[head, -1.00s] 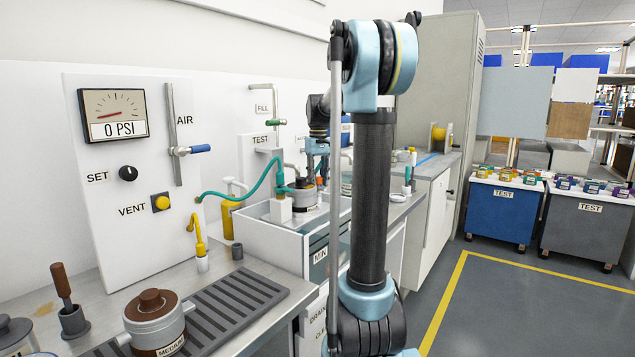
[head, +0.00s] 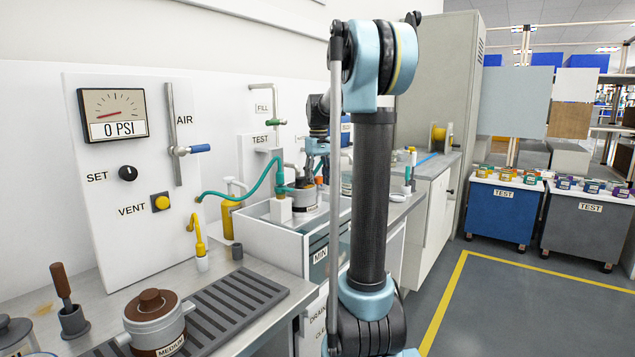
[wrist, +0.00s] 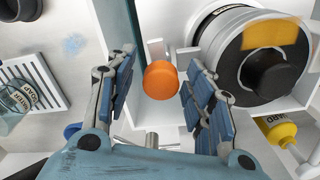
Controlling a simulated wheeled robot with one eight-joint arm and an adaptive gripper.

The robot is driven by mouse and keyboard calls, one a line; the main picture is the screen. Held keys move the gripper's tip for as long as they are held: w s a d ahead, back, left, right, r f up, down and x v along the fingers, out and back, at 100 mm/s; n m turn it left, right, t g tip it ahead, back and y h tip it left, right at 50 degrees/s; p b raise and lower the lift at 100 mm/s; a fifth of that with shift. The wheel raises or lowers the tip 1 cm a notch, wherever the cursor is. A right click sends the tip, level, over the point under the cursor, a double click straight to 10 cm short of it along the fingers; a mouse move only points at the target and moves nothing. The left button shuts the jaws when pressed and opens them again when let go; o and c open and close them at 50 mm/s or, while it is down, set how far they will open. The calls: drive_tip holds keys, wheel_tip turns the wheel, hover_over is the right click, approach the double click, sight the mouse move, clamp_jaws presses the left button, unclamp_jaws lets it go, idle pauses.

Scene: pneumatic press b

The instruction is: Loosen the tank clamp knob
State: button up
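The orange knob (wrist: 161,80), which I take to be the tank clamp knob, shows in the wrist view beside a round grey pot (wrist: 250,52) with a dark lid knob. My gripper (wrist: 158,72) is open, with one blue-padded finger on each side of the orange knob. Gaps show between the knob and both fingers; their depth relative to it is unclear. In the head view, my gripper (head: 312,165) is small and partly hidden, above the pot (head: 303,199) in the white tank (head: 270,238). A bit of orange shows beside it.
A teal hose (head: 240,196) runs from the panel to the tank. The pressure gauge (head: 114,115) reads 0 PSI. A brown-lidded pot (head: 156,325) stands on the near bench.

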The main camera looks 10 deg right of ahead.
drive_tip(key=shift+m, duration=0.3)
